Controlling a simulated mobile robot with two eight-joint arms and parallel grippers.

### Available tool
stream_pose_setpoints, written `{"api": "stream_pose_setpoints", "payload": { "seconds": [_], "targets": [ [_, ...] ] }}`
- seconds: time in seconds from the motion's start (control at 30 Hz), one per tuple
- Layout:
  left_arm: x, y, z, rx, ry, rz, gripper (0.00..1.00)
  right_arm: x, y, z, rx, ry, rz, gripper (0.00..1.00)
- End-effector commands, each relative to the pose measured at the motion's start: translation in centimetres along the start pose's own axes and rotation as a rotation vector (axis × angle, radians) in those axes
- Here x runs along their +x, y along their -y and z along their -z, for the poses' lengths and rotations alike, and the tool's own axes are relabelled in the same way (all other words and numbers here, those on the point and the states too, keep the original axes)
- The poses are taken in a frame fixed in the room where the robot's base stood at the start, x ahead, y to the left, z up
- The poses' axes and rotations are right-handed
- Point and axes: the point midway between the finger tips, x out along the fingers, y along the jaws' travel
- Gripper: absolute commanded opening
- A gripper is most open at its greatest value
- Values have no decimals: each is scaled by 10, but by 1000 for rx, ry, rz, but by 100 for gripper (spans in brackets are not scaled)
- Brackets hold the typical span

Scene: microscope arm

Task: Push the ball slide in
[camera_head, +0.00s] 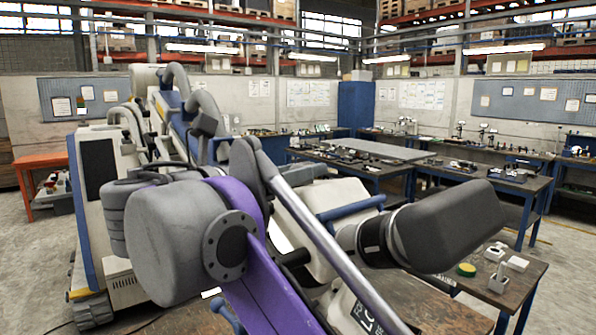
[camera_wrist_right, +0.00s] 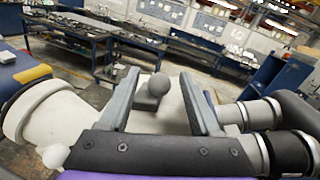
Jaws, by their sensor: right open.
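In the right wrist view, a dark grey ball (camera_wrist_right: 158,84) sits on a short grey block of the pale microscope head (camera_wrist_right: 172,116). My left gripper is not in view.
A dark grey padded part (camera_head: 447,226) juts out on the right side of the microscope. A white machine body (camera_head: 100,190) stands at the left. Workbenches (camera_head: 375,165) with tools line the back. White tubes (camera_wrist_right: 250,114) lie close to the right finger.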

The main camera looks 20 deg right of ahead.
Motion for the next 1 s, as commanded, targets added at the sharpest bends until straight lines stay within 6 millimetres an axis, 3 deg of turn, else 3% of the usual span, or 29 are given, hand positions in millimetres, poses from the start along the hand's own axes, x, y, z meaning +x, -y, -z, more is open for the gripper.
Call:
{"api": "stream_pose_setpoints", "payload": {
  "seconds": [0.33,0.7,1.0],
  "targets": [
    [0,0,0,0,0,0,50,4,0,0,0,0,-1,64],
    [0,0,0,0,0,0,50,4,0,0,0,0,-1,0],
    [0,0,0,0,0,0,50,4,0,0,0,0,0,0]
  ]
}}
